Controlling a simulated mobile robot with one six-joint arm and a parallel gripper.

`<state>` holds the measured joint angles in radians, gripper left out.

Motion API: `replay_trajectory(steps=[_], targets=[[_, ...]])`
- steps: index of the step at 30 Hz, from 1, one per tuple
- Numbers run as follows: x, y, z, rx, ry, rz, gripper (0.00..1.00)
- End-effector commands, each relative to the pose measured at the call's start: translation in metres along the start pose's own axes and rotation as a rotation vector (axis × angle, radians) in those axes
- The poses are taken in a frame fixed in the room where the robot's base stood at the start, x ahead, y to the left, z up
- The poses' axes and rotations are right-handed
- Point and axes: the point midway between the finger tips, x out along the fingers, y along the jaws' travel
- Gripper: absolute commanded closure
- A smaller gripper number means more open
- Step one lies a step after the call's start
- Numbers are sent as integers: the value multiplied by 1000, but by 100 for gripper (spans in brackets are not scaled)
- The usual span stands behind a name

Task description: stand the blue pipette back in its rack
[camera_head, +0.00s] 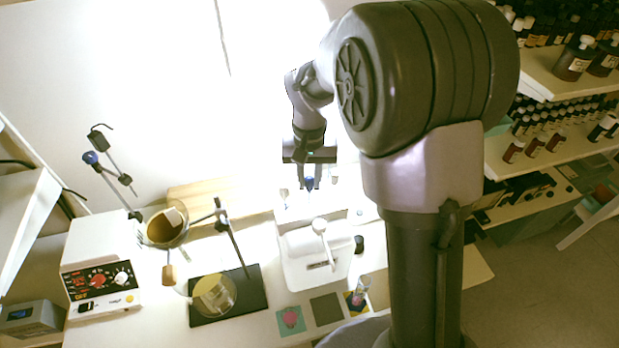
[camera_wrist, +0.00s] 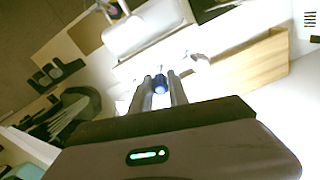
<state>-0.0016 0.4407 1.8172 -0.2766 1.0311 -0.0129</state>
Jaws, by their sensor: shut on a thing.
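My gripper (camera_head: 308,182) hangs over the bright back part of the bench in the head view. It is shut on the blue pipette (camera_head: 309,184), of which only a small blue part shows. In the wrist view the blue pipette (camera_wrist: 160,84) sits between the two fingers of my gripper (camera_wrist: 158,90). The pipette's lower end is lost in glare. Pale upright shapes stand on either side of the gripper in the head view, over a white ledge (camera_head: 312,212). I cannot tell whether this is the rack, nor whether the pipette touches it.
A white balance (camera_head: 297,266) with a scoop on its top stands in front of the gripper. A clamp stand on a black base (camera_head: 258,292) and a hotplate (camera_head: 100,262) stand to the left. Bottle shelves (camera_head: 545,148) are at the right.

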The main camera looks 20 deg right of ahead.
Motion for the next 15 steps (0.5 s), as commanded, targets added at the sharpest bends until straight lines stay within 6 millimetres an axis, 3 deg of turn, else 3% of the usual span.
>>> replay_trajectory(steps=[7, 9, 11, 15], targets=[[2, 0, 0, 0, 0, 0, 89], [2, 0, 0, 0, 0, 0, 70], [2, 0, 0, 0, 0, 0, 58], [2, 0, 0, 0, 0, 0, 54]])
